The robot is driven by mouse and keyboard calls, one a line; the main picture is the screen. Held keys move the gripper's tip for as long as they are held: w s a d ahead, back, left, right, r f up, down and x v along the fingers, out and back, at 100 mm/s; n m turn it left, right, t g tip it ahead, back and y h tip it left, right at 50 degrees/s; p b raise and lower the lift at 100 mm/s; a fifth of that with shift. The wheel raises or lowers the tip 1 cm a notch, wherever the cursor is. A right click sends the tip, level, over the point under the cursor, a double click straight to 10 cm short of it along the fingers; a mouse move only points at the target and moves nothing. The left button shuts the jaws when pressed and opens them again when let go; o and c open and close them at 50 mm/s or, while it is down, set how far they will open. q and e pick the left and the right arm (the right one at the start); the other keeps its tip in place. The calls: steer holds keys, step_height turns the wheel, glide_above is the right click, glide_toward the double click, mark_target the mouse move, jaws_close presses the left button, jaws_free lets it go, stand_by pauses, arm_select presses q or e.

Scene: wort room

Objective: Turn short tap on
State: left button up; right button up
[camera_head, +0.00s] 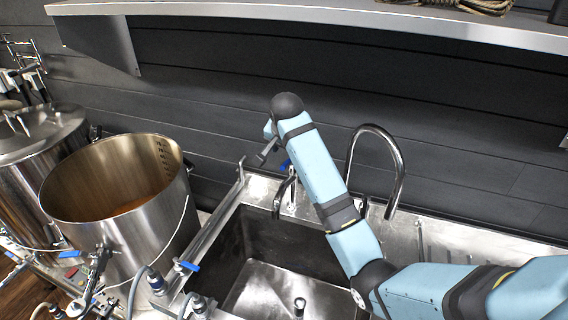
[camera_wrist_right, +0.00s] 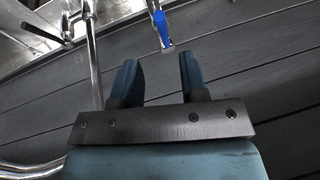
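The short tap (camera_head: 284,188) is a low chrome spout at the back rim of the sink, partly beside my right arm. Its blue lever (camera_head: 286,165) shows just left of that arm. In the right wrist view the blue lever (camera_wrist_right: 161,28) stands ahead of my right gripper (camera_wrist_right: 158,62), roughly in line with the gap between the fingers. The fingers are apart and nothing is between them. In the head view the right gripper (camera_head: 266,152) is small, just above and left of the lever, and looks clear of it. My left gripper is not in view.
A tall curved chrome tap (camera_head: 391,160) stands right of my right arm. The steel sink (camera_head: 232,235) lies below. A large open pot (camera_head: 178,205) and a lidded vessel (camera_head: 22,180) stand at the left. A shelf (camera_head: 330,14) runs along the dark wall above.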

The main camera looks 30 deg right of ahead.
mark_target(284, 165)
steer(key=p+x, duration=0.1)
steer(key=x, duration=1)
steer(key=shift+w, duration=0.1)
jaws_close()
